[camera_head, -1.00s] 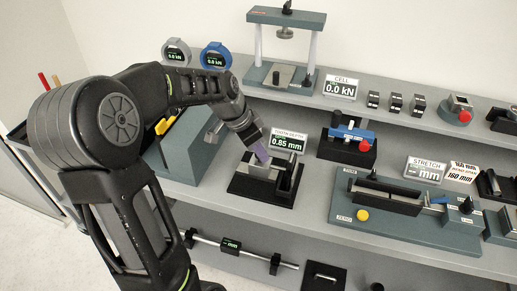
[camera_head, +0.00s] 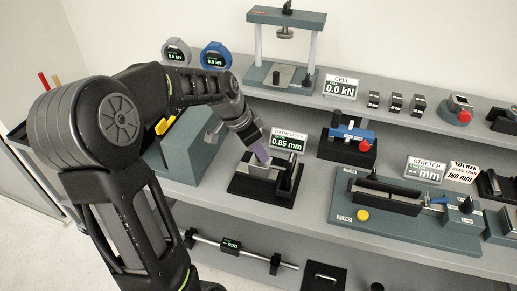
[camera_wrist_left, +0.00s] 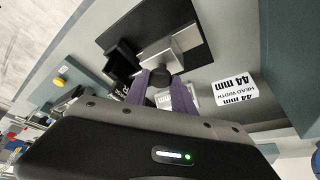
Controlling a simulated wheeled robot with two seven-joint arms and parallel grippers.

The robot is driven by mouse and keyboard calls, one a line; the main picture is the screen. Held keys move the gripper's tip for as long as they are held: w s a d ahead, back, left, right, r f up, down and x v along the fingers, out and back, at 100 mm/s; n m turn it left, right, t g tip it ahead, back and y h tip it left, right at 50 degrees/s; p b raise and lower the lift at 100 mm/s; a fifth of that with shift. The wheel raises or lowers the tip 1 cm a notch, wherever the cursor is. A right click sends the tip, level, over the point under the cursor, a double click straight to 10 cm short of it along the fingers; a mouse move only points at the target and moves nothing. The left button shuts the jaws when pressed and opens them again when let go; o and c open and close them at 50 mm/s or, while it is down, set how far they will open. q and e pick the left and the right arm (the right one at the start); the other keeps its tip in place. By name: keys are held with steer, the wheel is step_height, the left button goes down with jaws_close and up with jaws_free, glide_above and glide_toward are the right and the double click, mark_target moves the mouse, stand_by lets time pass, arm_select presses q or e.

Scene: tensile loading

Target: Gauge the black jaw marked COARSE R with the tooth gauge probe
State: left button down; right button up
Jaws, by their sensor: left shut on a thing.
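My left gripper (camera_head: 261,151), with purple fingers, points down at a grey metal block (camera_head: 262,172) on a black base (camera_head: 239,186). In the left wrist view the fingers (camera_wrist_left: 166,92) are shut around a small dark round part (camera_wrist_left: 162,77), which looks like the top of the tooth gauge probe. Its lower end is hidden. A black jaw (camera_wrist_left: 122,62) stands beside the metal block (camera_wrist_left: 172,50); a label by it is partly readable and ends in R. The tooth depth display (camera_head: 288,143) reads 0.85 mm. My right gripper is out of view.
A blue clamp-like tool (camera_head: 351,134) on a black stand is to the right. The stretch bench (camera_head: 400,215) lies farther right. A press frame (camera_head: 284,45) and the cell display (camera_head: 340,88) are on the upper shelf. A 44 mm head width card (camera_wrist_left: 236,90) lies near the gripper.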

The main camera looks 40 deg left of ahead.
arm_select(q)
steer(key=shift+s+a+f, duration=0.1)
steer(key=shift+a, duration=0.35)
steer(key=a, duration=0.1)
steer(key=s+a+b, duration=0.1)
steer(key=shift+a+b, duration=0.3)
steer(key=shift+a, duration=0.2)
steer(key=shift+r, duration=0.2)
steer(key=c, duration=1.1)
jaws_free()
steer(key=shift+s+a, duration=0.1)
steer(key=b+v, duration=0.1)
steer(key=v, duration=0.6)
steer(key=shift+s+r, duration=0.15)
steer(key=shift+r, duration=0.15)
